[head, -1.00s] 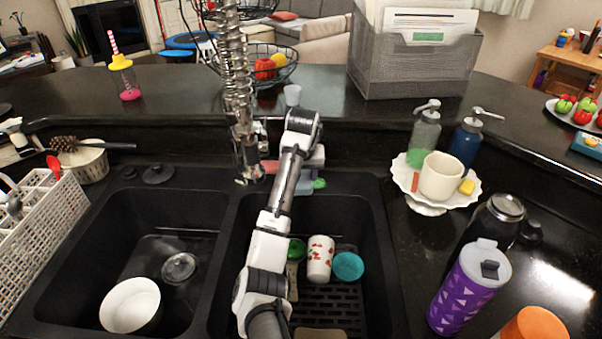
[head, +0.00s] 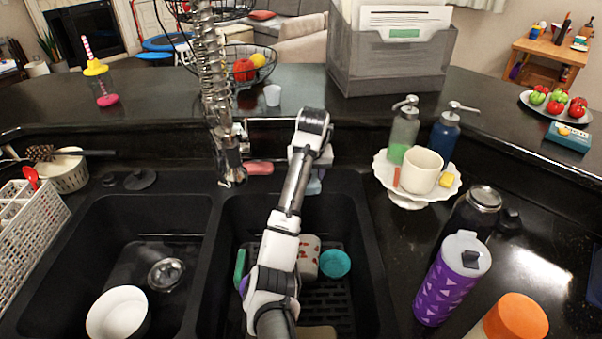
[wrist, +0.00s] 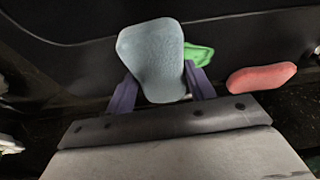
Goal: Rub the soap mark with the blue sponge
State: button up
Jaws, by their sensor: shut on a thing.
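The blue sponge (wrist: 150,52) is pale grey-blue and stands up between the two purple fingers of my gripper (wrist: 160,92) in the wrist view. The fingers are shut on its lower part. In the head view, a small bit of the sponge (head: 314,186) shows below my arm's end, at the back edge of the right basin. My arm hides most of the gripper there. I cannot make out a soap mark in either view.
A green item (wrist: 199,54) lies just behind the sponge. A pink sponge (wrist: 261,78) lies to the right; it also shows by the faucet (head: 220,120). The right basin holds a patterned cup (head: 308,262) and a teal item (head: 335,264). A cake stand (head: 383,170) stands right.

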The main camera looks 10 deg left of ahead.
jog(key=shift+s+a+f, duration=0.1)
jog(key=shift+s+a, duration=0.15)
jog(key=shift+a, duration=0.85)
jog(key=shift+s+a+r, duration=0.1)
jog(key=shift+s+a, duration=0.1)
jog(key=shift+a, duration=0.95)
jog(key=shift+s+a+f, duration=0.1)
jog(key=shift+s+a, duration=0.15)
jog(key=shift+a, duration=0.85)
jog(key=shift+r, duration=3.05)
notch_tip(320, 180, up, 3)
